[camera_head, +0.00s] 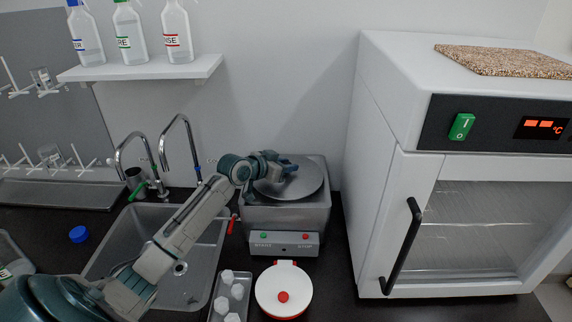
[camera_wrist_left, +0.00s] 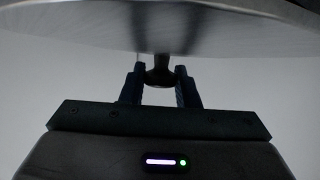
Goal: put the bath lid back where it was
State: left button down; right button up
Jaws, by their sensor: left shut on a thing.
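The bath lid (camera_head: 301,188) is a round grey metal disc over the top of the square metal bath (camera_head: 328,216). My left gripper (camera_head: 290,167) reaches it from the left and is shut on the lid's knob. In the left wrist view the dark knob (camera_wrist_left: 160,78) sits between the fingers of my left gripper (camera_wrist_left: 160,92), with the underlit disc of the lid (camera_wrist_left: 200,28) across the top. From the head view I cannot tell whether the lid rests on the bath's rim or is slightly above it. My right gripper is not in view.
A white oven (camera_head: 375,140) with a black handle stands to the right of the bath. A sink (camera_head: 115,255) with two taps is at the left. A red-and-white round pot (camera_head: 270,300) and a tray of white pieces (camera_head: 216,310) stand in front. A bottle shelf (camera_head: 150,70) hangs above.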

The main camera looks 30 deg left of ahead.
pick_arm(q)
jog(key=c, duration=1.1)
grip_release()
jog(key=shift+f, duration=0.1)
jog(key=shift+r+p, duration=0.3)
jog(key=shift+r, duration=0.15)
jog(key=shift+s+a+r, duration=0.1)
jog(key=shift+s+r, duration=0.05)
jog(key=shift+s, duration=0.1)
jog(key=b+v, duration=0.2)
jog(key=v, duration=0.5)
jog(key=shift+a, duration=0.1)
jog(key=shift+b+v, duration=0.3)
jog(key=shift+v, duration=0.5)
jog(key=shift+s+a+r, duration=0.2)
jog(key=shift+s+r, duration=0.05)
jog(key=shift+s, duration=0.4)
jog(key=shift+s+r, duration=0.2)
jog(key=shift+s, duration=0.2)
jog(key=shift+s+r, duration=0.15)
jog(key=shift+s, duration=0.1)
